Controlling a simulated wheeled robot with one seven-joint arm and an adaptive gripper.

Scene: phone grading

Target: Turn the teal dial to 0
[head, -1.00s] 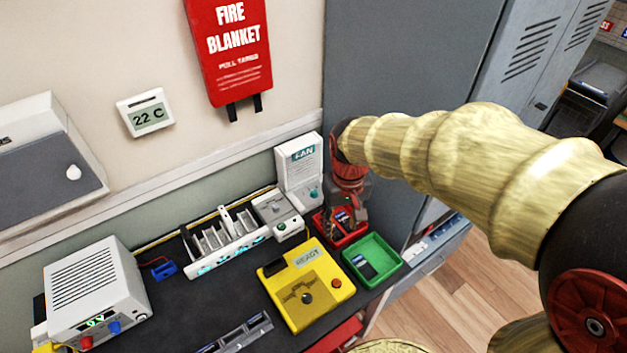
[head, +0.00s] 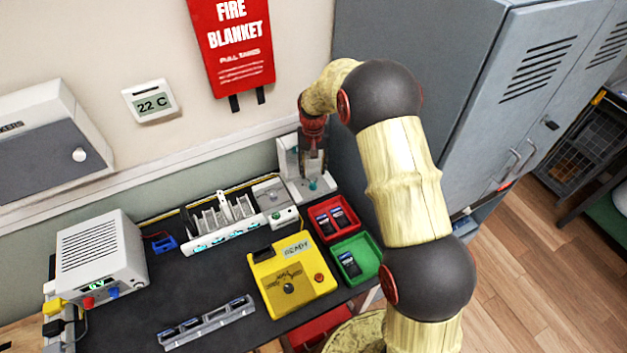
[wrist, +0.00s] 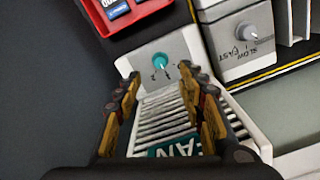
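The teal dial (wrist: 160,60) is a small round knob on the pale base of the fan unit (wrist: 137,70). It also shows in the head view (head: 312,185), low on the white fan unit (head: 287,157). Small dark marks lie beside the dial, too small to read surely; I cannot tell its setting. My gripper (wrist: 168,85) is open, its two fingers apart over the fan's grille. The dial shows just beyond the fingertips, between them, and looks untouched. In the head view my gripper (head: 312,168) points down in front of the fan unit and hides part of it.
A red tray (head: 352,233) and green tray (head: 374,277) holding phones are close by. A grey box with a knob (wrist: 246,32) stands beside the fan. A yellow READY device (head: 262,287) sits nearer. A tall grey cabinet (head: 440,60) bounds the right.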

